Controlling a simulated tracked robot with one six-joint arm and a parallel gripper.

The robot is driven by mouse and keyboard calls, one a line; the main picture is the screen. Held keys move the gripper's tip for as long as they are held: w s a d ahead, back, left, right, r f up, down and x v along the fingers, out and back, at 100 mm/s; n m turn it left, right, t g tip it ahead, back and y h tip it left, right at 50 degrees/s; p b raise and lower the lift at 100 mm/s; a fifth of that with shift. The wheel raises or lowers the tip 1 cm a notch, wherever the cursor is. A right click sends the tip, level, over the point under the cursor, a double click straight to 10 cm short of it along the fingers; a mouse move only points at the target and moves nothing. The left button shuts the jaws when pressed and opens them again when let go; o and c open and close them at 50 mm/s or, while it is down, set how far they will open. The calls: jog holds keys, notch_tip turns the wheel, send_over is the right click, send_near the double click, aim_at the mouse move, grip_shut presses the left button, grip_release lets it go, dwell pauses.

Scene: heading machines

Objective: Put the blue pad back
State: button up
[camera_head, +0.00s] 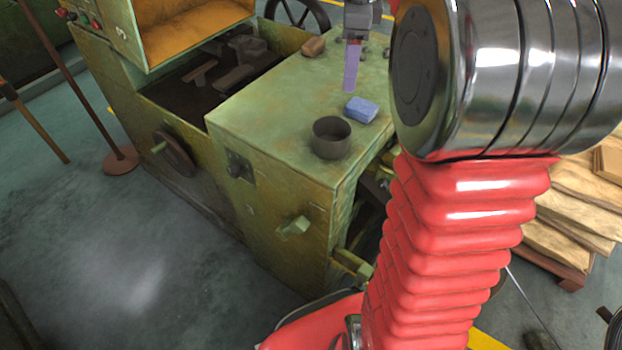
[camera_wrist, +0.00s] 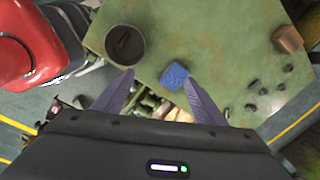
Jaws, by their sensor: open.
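The blue pad (camera_head: 361,109) lies on the green machine top (camera_head: 265,115), near its right edge and just behind a dark round cup. In the wrist view the pad (camera_wrist: 175,76) sits ahead of my gripper, between the lines of the two fingers but nearer the right one. My gripper (camera_wrist: 160,90) is open and empty, its purple fingers spread apart. In the head view my gripper (camera_head: 351,68) points down above the machine top, behind the pad. The dark cup (camera_head: 331,137) is open at the top; in the wrist view a dark piece shows inside it (camera_wrist: 125,44).
A brown block (camera_head: 313,47) stands at the back of the machine top. Several small dark pieces (camera_wrist: 265,88) lie near it. A dark recess with metal parts (camera_head: 225,68) is to the left. Stacked sacks (camera_head: 570,205) stand on a pallet at the right.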

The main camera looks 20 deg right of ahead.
jog(key=s+a+n+t, duration=0.2)
jog(key=s+a+n, duration=0.8)
jog(key=a+n, duration=0.1)
jog(key=s+a+f+n+t, duration=0.2)
jog(key=s+a+f+n, duration=0.5)
jog(key=s+n, duration=0.4)
jog(key=shift+a+n, duration=0.3)
jog(key=shift+n, duration=0.7)
